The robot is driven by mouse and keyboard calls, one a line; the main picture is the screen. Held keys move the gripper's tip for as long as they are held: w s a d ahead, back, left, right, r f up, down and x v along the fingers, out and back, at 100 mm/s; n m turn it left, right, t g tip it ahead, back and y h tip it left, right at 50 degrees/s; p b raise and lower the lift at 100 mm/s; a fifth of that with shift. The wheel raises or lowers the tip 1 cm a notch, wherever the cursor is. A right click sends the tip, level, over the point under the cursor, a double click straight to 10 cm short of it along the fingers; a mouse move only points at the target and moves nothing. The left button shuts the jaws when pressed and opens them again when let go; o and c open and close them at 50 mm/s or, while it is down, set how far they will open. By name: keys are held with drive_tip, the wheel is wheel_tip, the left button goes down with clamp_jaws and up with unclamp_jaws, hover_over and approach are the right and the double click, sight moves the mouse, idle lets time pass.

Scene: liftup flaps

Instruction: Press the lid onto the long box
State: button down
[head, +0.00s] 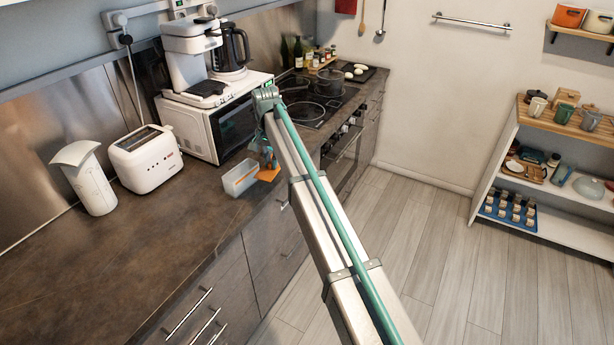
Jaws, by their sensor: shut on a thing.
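The long box (240,178) is pale and open-topped. It stands on the dark counter near its front edge, in front of the microwave. My gripper (269,163) is small in the view, just right of the box and partly hidden by my arm. It is shut on the orange lid (267,174), which is beside the box's right end and partly hidden too. I cannot tell whether the lid touches the box.
A white microwave (205,120) with a coffee maker (190,55) on top stands behind the box. The counter's left front is clear. Shelves (540,150) stand at the right.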

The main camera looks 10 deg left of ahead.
drive_tip(key=w+a+r+m, duration=0.1)
drive_tip(key=a, duration=0.5)
drive_tip(key=w+a+r+m, duration=0.1)
drive_tip(key=w+a+r, duration=0.1)
drive_tip(key=a, duration=0.4)
drive_tip(key=shift+w+a+m+p, duration=0.25)
drive_tip(key=shift+a+m+p, duration=0.05)
drive_tip(key=shift+a+p, duration=0.1)
drive_tip(key=shift+f, duration=0.15)
wheel_tip(320, 180, down, 7)
drive_tip(key=b, duration=0.1)
drive_tip(key=shift+r+b, duration=0.2)
drive_tip(key=shift+b, duration=0.1)
drive_tip(key=shift+f, duration=0.45)
idle(2.1)
drive_tip(key=c, duration=0.6)
unclamp_jaws()
drive_tip(key=shift+c, duration=0.2)
